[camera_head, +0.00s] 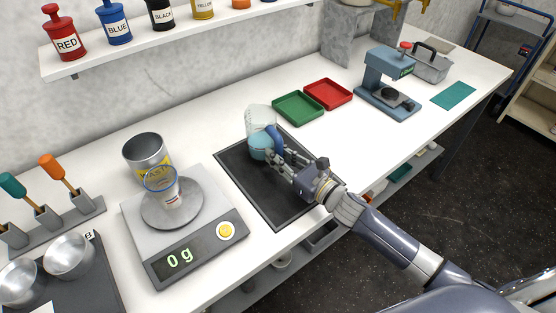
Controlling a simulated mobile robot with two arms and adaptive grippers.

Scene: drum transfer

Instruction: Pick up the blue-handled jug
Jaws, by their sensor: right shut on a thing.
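The clear jug (260,120) with a blue handle (274,139) and blue liquid inside stands upright at the back of a black mat (264,190) on the white bench. My right gripper (277,153) reaches in from the right and is shut on the blue handle. Its fingers cover part of the handle. I cannot tell whether the jug's base touches the mat. My left gripper is not in view.
A scale (197,225) reading 0 g carries a small labelled container (164,187), left of the mat. A metal can (146,155) stands behind it. Green (298,108) and red (328,93) trays lie to the right. A shelf (150,50) with labelled bottles hangs above.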

